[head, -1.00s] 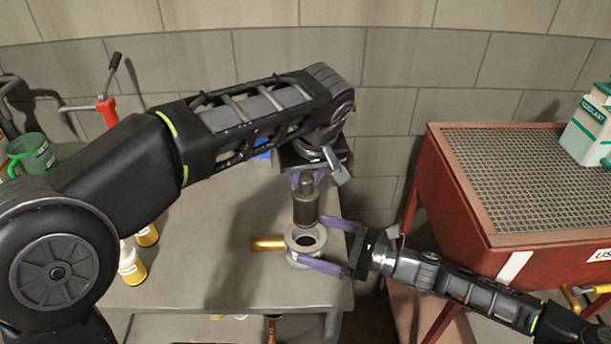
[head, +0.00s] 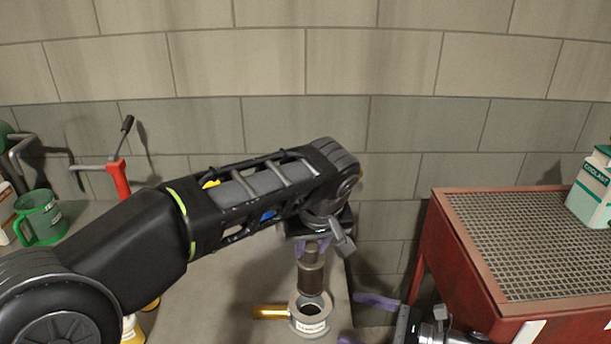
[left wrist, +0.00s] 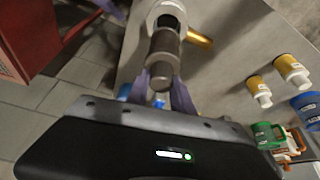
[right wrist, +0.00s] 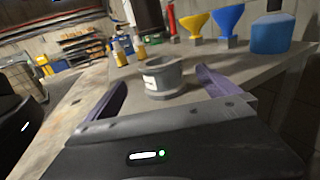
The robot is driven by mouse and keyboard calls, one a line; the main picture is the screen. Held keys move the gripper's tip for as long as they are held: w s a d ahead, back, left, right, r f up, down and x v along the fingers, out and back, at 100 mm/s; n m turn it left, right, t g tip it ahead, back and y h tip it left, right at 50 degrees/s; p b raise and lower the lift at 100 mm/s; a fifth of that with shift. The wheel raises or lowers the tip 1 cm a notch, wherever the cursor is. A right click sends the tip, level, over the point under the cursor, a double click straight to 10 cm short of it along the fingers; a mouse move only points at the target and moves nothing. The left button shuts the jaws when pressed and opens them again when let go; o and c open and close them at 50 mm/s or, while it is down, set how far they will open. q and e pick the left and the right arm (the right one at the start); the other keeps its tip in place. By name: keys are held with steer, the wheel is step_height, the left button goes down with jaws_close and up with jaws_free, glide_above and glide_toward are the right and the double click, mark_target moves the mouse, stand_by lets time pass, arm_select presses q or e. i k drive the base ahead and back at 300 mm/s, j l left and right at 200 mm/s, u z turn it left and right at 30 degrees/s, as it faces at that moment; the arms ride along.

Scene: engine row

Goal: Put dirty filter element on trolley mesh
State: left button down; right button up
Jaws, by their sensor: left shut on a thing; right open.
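The dirty filter element (head: 311,275) is a dark brown cylinder with a narrower top. My left gripper (head: 313,248) is shut on its top and holds it upright just above a grey, ring-shaped housing (head: 310,326) with a label. The left wrist view shows the element (left wrist: 163,50) between the purple fingers (left wrist: 158,88). My right gripper (head: 362,320) is open beside the housing; in the right wrist view the housing (right wrist: 165,80) stands beyond and between its fingers (right wrist: 165,88). The trolley mesh (head: 535,235) is at the right, with bare grid in front.
A white and green coolant jug (head: 590,190) stands at the mesh's far right. The red trolley (head: 455,265) is apart from the bench (head: 225,290). A green mug (head: 40,218) and a red-handled tool (head: 120,180) are at the left. Yellow and blue funnels (right wrist: 228,20) stand on the bench.

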mark_target(529, 267)
steer(key=k, duration=1)
